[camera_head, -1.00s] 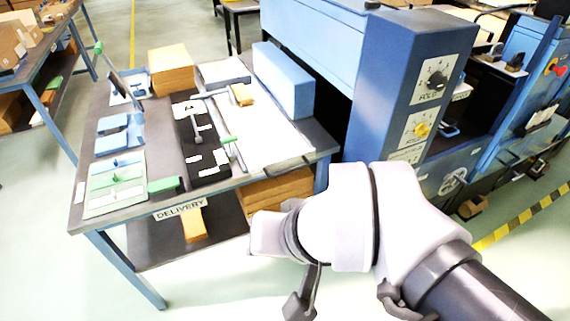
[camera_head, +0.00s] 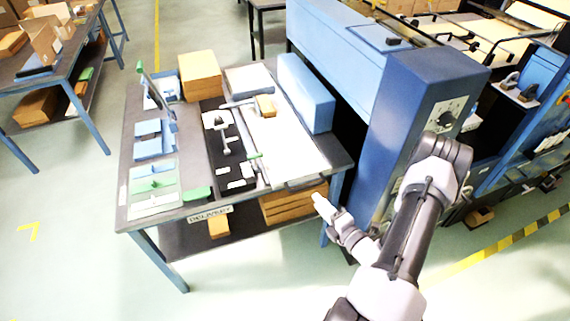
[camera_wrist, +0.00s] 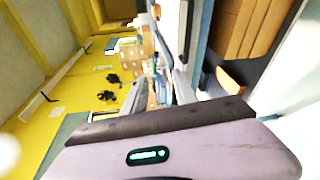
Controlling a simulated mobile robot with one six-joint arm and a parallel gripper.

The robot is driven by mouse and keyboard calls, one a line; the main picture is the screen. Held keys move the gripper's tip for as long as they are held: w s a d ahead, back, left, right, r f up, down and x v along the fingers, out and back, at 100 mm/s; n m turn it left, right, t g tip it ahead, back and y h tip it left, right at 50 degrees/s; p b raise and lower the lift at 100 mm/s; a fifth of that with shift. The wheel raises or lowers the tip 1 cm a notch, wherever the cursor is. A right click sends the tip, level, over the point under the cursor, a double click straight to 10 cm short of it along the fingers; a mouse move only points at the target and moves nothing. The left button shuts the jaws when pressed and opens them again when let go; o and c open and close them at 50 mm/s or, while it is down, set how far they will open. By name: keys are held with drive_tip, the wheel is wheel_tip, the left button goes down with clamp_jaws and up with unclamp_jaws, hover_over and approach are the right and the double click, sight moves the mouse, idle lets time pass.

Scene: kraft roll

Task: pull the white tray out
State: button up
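The white tray (camera_head: 285,140) lies flat on the right part of the delivery table, with a grey handle (camera_head: 305,182) at its front edge. A small tan block (camera_head: 265,105) sits on its far part. My gripper (camera_head: 319,200) is just in front of the table's front right corner, near the handle and apparently lower and apart from it. Its fingers are too small in the head view to tell their opening. The tray cannot be made out clearly there.
A black strip with fittings (camera_head: 228,150) lies left of the tray, and a long blue box (camera_head: 306,92) right of it. A blue machine column (camera_head: 415,110) stands close right of the table. Brown cartons (camera_head: 290,203) sit on the lower shelf. Floor in front is clear.

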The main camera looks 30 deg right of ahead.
sight(309, 185)
wheel_tip(309, 185, down, 5)
drive_tip(key=s+d+m+g+h, duration=0.1)
drive_tip(key=s+d+m+h, duration=0.1)
drive_tip(key=s+m+h, duration=0.15)
drive_tip(key=shift+m, duration=0.35)
drive_tip(key=b+x, duration=0.3)
drive_tip(key=x, duration=1.4)
drive_tip(key=shift+w+a+f, duration=0.1)
drive_tip(key=shift+w, duration=0.05)
clamp_jaws()
